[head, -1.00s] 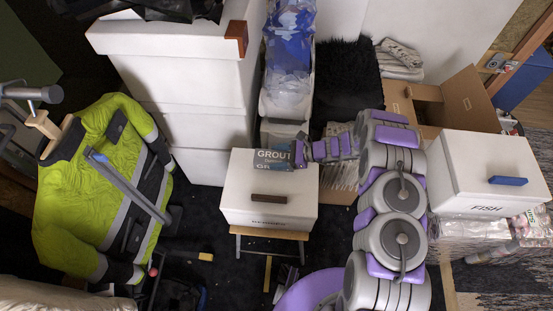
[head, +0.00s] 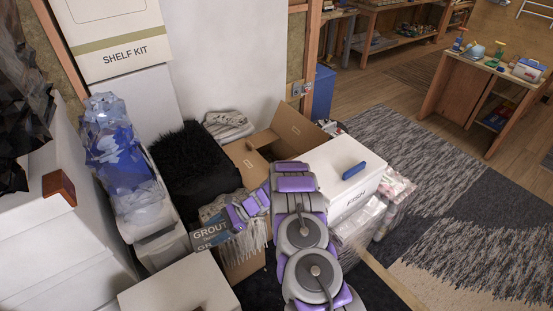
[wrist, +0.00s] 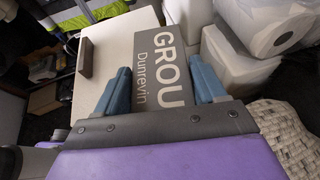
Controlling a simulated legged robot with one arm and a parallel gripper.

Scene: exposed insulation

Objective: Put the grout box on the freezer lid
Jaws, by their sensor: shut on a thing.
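The grey grout box (head: 206,238) is held in my gripper (head: 229,222), left of my arm. The wrist view shows the box (wrist: 158,62) between two blue fingers (wrist: 161,88), its lettering facing the camera. A white lidded box with a blue handle, marked FISH (head: 352,183), stands right of my arm. Another white lidded box (head: 165,290) is at the lower left, cut off by the frame; its lid and brown handle (wrist: 84,57) show in the wrist view. I cannot tell which lid is the freezer's.
An open cardboard carton (head: 270,138) and a black furry item (head: 195,170) lie behind my gripper. A blue-and-clear bag (head: 120,150) stands at the left. Wrapped packs (head: 365,220) sit under the FISH box. Open rug (head: 450,190) spreads to the right.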

